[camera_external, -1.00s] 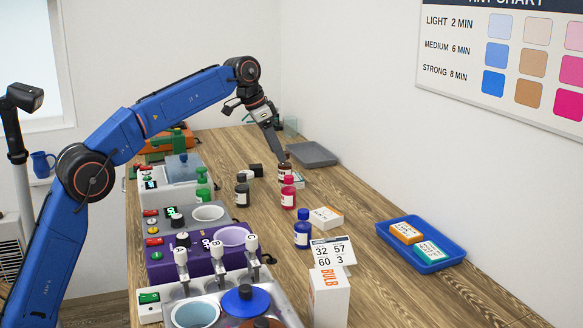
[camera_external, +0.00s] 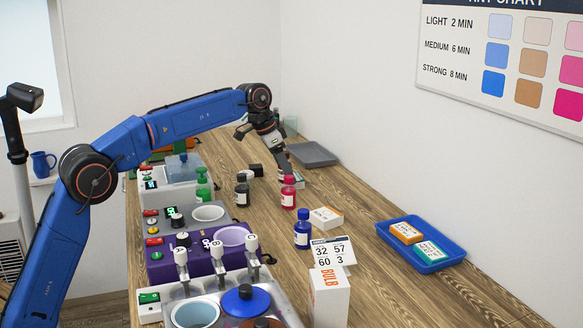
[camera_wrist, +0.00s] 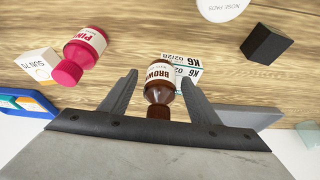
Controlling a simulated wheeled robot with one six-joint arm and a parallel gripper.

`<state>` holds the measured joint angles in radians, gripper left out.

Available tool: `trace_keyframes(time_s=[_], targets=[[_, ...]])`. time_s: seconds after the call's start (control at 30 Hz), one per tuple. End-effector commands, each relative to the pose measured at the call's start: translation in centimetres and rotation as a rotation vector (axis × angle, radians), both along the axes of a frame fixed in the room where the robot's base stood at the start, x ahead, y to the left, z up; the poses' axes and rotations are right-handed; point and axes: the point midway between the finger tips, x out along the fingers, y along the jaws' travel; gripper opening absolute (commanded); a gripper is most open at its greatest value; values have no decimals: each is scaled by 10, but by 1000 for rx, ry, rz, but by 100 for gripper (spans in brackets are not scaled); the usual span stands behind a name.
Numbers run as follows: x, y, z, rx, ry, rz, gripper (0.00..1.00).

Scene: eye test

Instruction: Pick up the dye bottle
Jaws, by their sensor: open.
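A brown dye bottle (camera_wrist: 158,94) with a dark brown cap and a white label reading "BROWN" is in the wrist view. It lies between the two grey fingers of my gripper (camera_wrist: 159,80), which is open, with a finger on each side. I cannot tell whether either finger touches it. In the external view my gripper (camera_external: 284,160) is low over the worktop and mostly hides this bottle. A pink bottle (camera_external: 289,194), a blue bottle (camera_external: 303,230), a black bottle (camera_external: 242,192) and a green bottle (camera_external: 202,186) stand nearer the camera.
A grey tray (camera_external: 318,154) lies behind my gripper. A small black box (camera_wrist: 267,44) stands nearby. A blue tray (camera_external: 457,259) with two boxes is at the right. Machines and bowls (camera_external: 209,213) line the left edge.

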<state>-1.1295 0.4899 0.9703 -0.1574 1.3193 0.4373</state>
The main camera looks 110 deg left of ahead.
Motion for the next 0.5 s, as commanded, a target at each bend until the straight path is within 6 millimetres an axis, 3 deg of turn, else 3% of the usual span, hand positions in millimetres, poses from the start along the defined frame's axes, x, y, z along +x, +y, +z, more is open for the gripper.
trace_keyframes(time_s=[0.07,0.23,0.3,0.5], targets=[[0,0,0,0,0,0,53],[0,0,0,0,0,0,13],[0,0,0,0,0,0,5],[0,0,1,0,0,0,5]])
